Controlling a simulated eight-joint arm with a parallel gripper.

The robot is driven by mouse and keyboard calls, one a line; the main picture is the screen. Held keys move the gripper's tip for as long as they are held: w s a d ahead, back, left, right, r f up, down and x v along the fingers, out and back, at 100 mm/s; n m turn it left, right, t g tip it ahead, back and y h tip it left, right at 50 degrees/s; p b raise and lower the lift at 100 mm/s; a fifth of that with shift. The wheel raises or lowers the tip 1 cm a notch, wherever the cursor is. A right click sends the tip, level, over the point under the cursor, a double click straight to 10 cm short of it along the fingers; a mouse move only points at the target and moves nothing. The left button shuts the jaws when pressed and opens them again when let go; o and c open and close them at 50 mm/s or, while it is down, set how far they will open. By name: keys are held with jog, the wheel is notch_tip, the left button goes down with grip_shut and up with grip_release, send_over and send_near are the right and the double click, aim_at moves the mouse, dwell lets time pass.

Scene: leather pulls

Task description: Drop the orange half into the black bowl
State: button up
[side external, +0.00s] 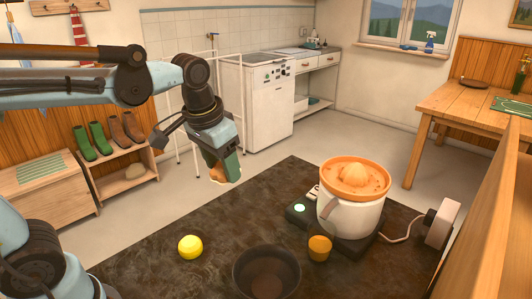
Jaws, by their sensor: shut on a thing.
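My gripper (225,173) hangs above the far left part of the dark worktop. It is shut on the orange half (215,172), which shows only as a small orange and pale patch, mostly hidden by the fingers. The black bowl (266,272) stands at the near edge of the worktop, below and to the right of my gripper. The bowl's dark inside looks empty. The held piece is well above the worktop and apart from the bowl.
A yellow lemon-like fruit (190,247) lies left of the bowl. A small orange-brown round thing (319,249) is right of it. The worktop's far left is clear.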

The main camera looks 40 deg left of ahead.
jog(key=s+d+f, duration=0.1)
jog(key=s+d, duration=0.1)
jog(key=d, duration=0.7)
jog(key=s+d+f, duration=0.2)
jog(key=d, duration=0.6)
jog(key=shift+w+d+f, duration=0.1)
jog(key=shift+d+f, duration=0.05)
jog(key=shift+f, duration=2.25)
jog(key=o, duration=1.2)
jog(key=shift+o, duration=0.2)
jog(key=shift+r, duration=0.15)
jog(key=v, duration=1.2)
